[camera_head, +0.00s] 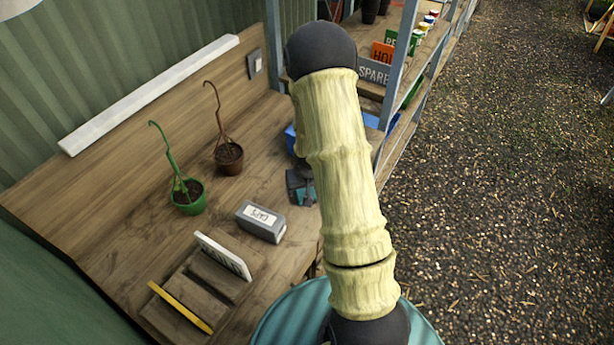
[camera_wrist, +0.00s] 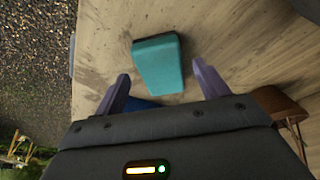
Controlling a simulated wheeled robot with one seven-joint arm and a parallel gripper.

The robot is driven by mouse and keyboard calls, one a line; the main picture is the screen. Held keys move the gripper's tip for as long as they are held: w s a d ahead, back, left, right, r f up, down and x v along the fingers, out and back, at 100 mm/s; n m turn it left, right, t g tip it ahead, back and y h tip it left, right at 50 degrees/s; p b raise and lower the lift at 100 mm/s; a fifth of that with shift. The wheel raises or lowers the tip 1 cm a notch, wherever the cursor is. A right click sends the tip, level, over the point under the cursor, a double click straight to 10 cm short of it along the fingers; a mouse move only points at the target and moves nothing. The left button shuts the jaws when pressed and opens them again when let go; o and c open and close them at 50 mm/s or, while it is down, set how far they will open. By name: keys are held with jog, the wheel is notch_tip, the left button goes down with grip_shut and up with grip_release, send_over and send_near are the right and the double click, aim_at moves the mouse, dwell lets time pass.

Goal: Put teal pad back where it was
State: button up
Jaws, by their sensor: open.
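The teal pad (camera_wrist: 158,64) lies on the wooden bench top in the wrist view, a block with rounded edges, narrower towards my gripper. My gripper (camera_wrist: 162,80) is open in the wrist view, with one finger to each side of the pad's near end. Bare wood shows between the pad and each finger, and nothing is held. How high the fingers are above the bench is hard to tell. In the head view my arm hides most of the gripper. A small dark teal shape (camera_head: 300,187) shows beside the arm there; I cannot tell whether it is the pad.
On the bench (camera_head: 120,225) stand a green pot (camera_head: 188,196), a brown pot (camera_head: 229,158) and a grey labelled box (camera_head: 261,221). A slotted rack with a white panel (camera_head: 223,255) and yellow strip (camera_head: 180,306) is nearer. A blue object (camera_wrist: 143,103) shows below the pad in the wrist view.

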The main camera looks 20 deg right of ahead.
jog(key=v, duration=1)
jog(key=shift+r+b, duration=0.35)
jog(key=shift+b, duration=0.1)
jog(key=s+a+r+n, duration=0.2)
jog(key=s+a+r, duration=0.6)
jog(key=s, duration=0.4)
jog(key=shift+s+a+g+y, duration=0.2)
jog(key=shift+a+g+y, duration=0.15)
jog(key=shift+a, duration=0.35)
